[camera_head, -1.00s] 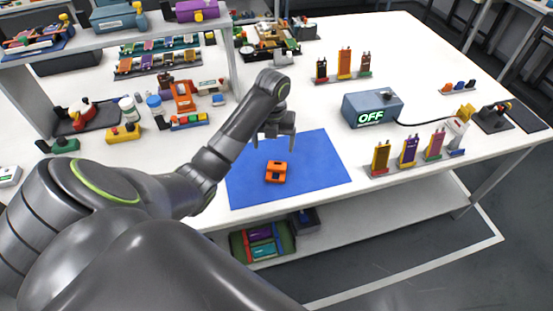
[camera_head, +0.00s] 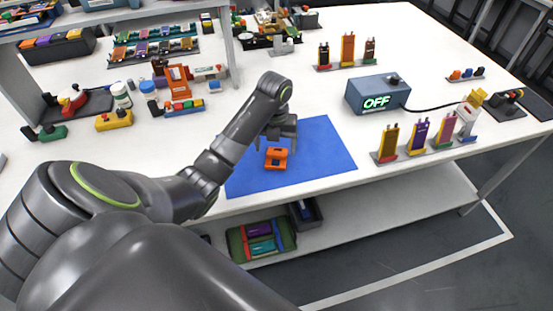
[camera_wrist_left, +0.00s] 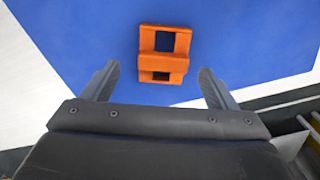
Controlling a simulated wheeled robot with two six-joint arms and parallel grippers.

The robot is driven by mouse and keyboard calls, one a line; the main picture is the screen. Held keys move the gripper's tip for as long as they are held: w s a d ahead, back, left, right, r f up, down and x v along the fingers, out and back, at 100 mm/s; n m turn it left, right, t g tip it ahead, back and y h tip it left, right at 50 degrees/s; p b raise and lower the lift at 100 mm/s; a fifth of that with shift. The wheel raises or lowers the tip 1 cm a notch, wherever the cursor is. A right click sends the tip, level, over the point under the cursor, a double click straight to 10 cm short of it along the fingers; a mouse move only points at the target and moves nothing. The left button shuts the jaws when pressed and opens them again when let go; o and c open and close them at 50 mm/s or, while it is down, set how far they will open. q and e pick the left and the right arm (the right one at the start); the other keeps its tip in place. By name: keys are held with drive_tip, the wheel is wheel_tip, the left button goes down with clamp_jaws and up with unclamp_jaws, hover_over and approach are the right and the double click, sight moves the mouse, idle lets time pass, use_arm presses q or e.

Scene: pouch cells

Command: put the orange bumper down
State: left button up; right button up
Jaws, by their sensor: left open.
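The orange bumper (camera_head: 276,158) lies on the blue mat (camera_head: 320,165) on the white table. It also shows in the left wrist view (camera_wrist_left: 164,66), with two openings in it, ahead of the fingertips and roughly centred between them. My left gripper (camera_head: 276,145) is just above and behind the bumper in the head view. My right gripper does not show in either view.
A grey box reading OFF (camera_head: 378,95) stands right of the mat. Upright pouch cells in a rack (camera_head: 417,136) stand near the front edge. Bottles, a yellow block (camera_head: 114,120) and other parts crowd the left. The mat around the bumper is clear.

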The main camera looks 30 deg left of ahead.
sight(277, 153)
use_arm(q)
wheel_tip(277, 153, down, 2)
drive_tip(key=shift+w+d+f+b, duration=0.15)
drive_tip(key=shift+f+b, duration=0.05)
drive_tip(key=shift+b, duration=0.45)
drive_tip(key=shift+f+p, duration=0.3)
drive_tip(key=shift+f, duration=0.4)
drive_tip(key=c, duration=1.1)
drive_tip(key=shift+r, duration=0.7)
wheel_tip(277, 153, up, 9)
drive_tip(key=p, duration=0.7)
drive_tip(key=shift+f+p, duration=0.2)
drive_tip(key=shift+p, duration=0.15)
